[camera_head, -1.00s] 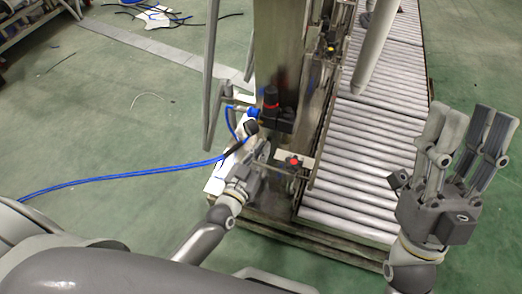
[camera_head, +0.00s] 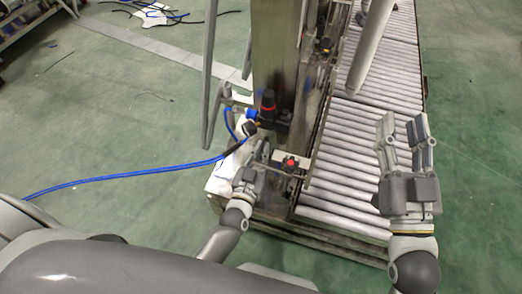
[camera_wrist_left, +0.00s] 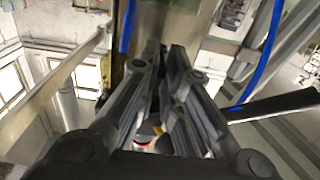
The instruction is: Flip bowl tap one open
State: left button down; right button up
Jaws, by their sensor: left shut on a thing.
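My left gripper (camera_head: 262,158) is at the lower left side of the steel machine column, below the black regulator (camera_head: 268,108) with its red top. In the left wrist view my left gripper's fingers (camera_wrist_left: 166,55) are close together, pointing at the column. It is shut on a small part there, taken to be the bowl tap, which is mostly hidden by the fingers and hand. A red button (camera_head: 290,163) on a pale plate is just right of the gripper. My right gripper (camera_head: 404,124) is open and empty over the roller conveyor, fingers up.
The roller conveyor (camera_head: 345,165) runs along the right side of the column (camera_head: 277,50). A blue hose (camera_head: 130,174) crosses from the left to the column. A grey post (camera_head: 212,75) stands left of it.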

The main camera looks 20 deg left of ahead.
pick_arm(q)
jog(key=c, duration=1.6)
grip_release()
jog(key=shift+s, duration=0.1)
jog(key=s, duration=1.1)
jog(key=shift+s, duration=0.4)
jog(key=shift+a, duration=0.1)
